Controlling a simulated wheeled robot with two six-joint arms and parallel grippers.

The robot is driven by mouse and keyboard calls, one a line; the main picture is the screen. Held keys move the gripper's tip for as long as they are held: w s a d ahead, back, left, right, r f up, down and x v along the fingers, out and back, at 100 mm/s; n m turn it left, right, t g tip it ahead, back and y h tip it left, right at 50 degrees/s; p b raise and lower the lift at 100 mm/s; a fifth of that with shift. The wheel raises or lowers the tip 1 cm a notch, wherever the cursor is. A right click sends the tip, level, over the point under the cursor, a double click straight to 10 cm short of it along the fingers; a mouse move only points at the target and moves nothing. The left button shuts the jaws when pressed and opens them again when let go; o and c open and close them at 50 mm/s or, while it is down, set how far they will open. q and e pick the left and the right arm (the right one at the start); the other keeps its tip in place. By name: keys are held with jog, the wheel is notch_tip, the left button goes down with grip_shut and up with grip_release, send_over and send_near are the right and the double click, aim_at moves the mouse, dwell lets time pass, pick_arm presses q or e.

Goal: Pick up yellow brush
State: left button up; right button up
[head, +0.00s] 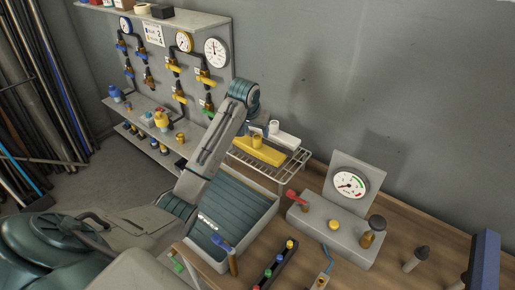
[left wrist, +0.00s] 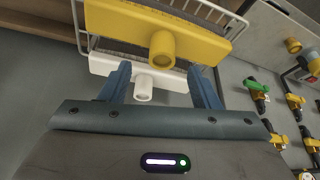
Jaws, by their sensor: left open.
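The yellow brush (head: 258,151) lies on a wire rack beside a white brush (head: 286,141). In the left wrist view the yellow brush (left wrist: 120,24) crosses the top, its short round handle (left wrist: 162,50) pointing toward the camera. The white brush (left wrist: 108,66) lies alongside, its round stub showing between my fingers in the picture. My left gripper (head: 262,128) is over the rack, close to both brushes. In the wrist view my left gripper (left wrist: 160,86) is open, its blue fingers spread and nothing visibly held. My right gripper is out of sight.
A gauge box (head: 330,226) sits on the wooden bench to the right. Valves and gauges line the wall panel (head: 203,90) behind. Pipes lean at far left.

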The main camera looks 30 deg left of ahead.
aim_at(257, 137)
pick_arm(q)
jog(key=p+x, duration=0.3)
jog(key=x, duration=0.2)
jog(key=shift+w+a+f, duration=0.1)
jog(key=shift+a+f, duration=0.1)
jog(key=shift+f, duration=0.35)
jog(key=shift+w, duration=0.1)
jog(key=shift+c, duration=0.5)
grip_shut()
